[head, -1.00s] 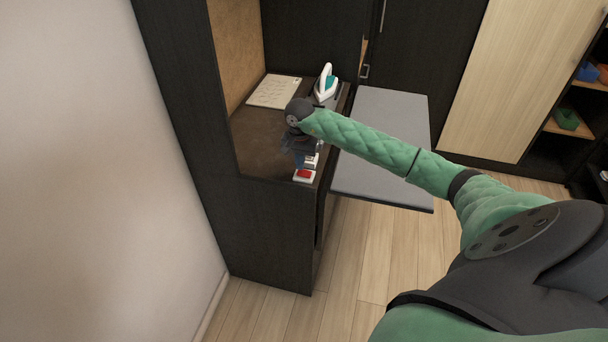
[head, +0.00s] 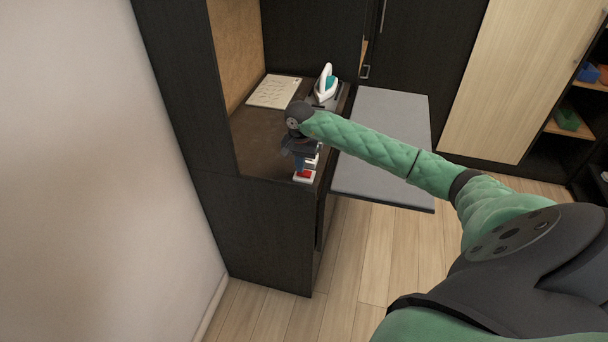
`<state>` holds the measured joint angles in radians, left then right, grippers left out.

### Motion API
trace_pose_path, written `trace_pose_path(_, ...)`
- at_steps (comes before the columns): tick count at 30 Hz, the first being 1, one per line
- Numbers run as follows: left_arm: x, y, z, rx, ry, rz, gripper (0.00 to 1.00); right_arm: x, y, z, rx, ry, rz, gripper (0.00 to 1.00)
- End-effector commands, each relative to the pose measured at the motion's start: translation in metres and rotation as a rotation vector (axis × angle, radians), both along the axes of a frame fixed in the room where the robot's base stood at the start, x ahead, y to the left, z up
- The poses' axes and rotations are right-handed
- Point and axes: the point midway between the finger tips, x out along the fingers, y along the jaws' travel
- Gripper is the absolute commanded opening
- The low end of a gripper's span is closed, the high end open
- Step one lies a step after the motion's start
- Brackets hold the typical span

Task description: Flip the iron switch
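A white switch box with a red rocker (head: 304,175) sits at the front edge of the dark vanity counter. My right gripper (head: 300,166) points down at the switch, with its fingertips at or just above the red part; I cannot tell whether they touch. Its fingers are small and partly hidden by the wrist, so their opening is unclear. A white and teal iron (head: 326,84) stands on the counter farther back. My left gripper is not in view.
A sheet with printed lines (head: 274,92) lies at the back left of the counter (head: 258,140). A grey board (head: 385,185) juts out to the right under my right arm. The cabinet side wall stands close on the left. Shelves are at the far right.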

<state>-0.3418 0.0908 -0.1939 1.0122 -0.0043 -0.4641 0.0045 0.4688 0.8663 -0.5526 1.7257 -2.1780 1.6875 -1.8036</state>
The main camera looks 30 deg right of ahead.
Motion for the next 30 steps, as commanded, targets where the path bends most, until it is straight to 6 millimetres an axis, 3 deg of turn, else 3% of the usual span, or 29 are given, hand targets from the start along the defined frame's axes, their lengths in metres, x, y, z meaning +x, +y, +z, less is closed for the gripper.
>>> trace_pose_path(8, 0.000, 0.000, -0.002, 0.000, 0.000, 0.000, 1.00, 0.000, 0.000, -0.001, -0.001, 0.001, 0.000, 0.00)
trace_pose_path(30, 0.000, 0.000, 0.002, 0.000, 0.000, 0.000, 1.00, 0.000, -0.001, 0.045, -0.001, 0.000, -0.001, 0.00)
